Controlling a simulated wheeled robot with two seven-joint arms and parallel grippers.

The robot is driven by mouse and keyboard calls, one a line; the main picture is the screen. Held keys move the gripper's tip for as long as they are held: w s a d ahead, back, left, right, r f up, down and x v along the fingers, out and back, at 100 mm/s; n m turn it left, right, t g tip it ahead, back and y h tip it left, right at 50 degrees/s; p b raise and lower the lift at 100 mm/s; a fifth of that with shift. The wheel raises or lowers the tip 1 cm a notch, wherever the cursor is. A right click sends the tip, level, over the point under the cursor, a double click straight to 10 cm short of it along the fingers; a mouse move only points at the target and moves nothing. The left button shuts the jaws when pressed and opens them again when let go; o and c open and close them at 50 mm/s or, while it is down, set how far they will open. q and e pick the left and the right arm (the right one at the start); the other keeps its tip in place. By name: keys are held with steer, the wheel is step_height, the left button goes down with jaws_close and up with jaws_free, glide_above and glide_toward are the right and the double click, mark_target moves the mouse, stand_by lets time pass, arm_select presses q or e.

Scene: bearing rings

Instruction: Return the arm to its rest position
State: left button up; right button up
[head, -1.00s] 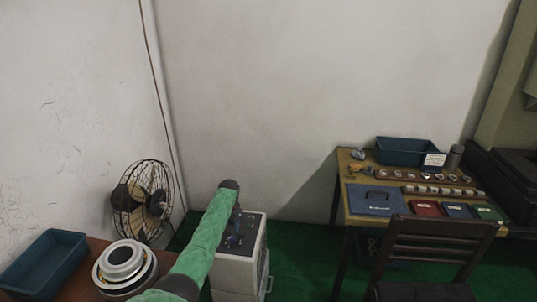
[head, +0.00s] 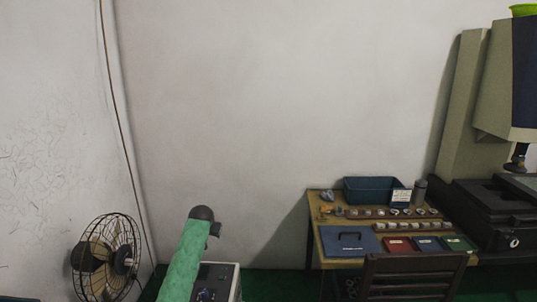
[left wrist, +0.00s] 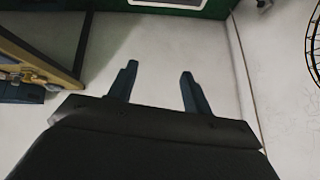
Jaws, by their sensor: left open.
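My left gripper (left wrist: 158,84) shows in the left wrist view with its two dark fingers apart. Nothing is between the fingers; pale wall lies behind them. In the head view a green-sleeved arm of mine (head: 184,262) rises from the bottom edge, left of centre, and ends in a dark rounded joint. Its gripper is not visible there. My right gripper is in neither view.
A wire fan (head: 106,258) stands at the lower left. A pale machine (head: 228,284) is beside my arm. A desk (head: 330,262) at right holds a blue bin (head: 372,190), coloured cases and small metal parts. A dark chair (head: 412,268) stands before it.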

arm_select(q)
steer(key=s+d+f+g, duration=0.2)
steer(key=s+f, duration=1.2)
steer(key=s, duration=1)
steer(key=s+d+f+g, duration=0.2)
steer(key=s+f, duration=1.2)
steer(key=s, duration=1)
steer(key=s+d+f+g+h, duration=0.1)
steer(key=s+d+f+g, duration=0.1)
steer(key=s+f, duration=1.2)
steer(key=s+d, duration=0.1)
steer(key=s, duration=0.9)
steer(key=shift+s+f, duration=0.15)
steer(key=shift+s, duration=0.1)
steer(key=shift+w+d, duration=0.1)
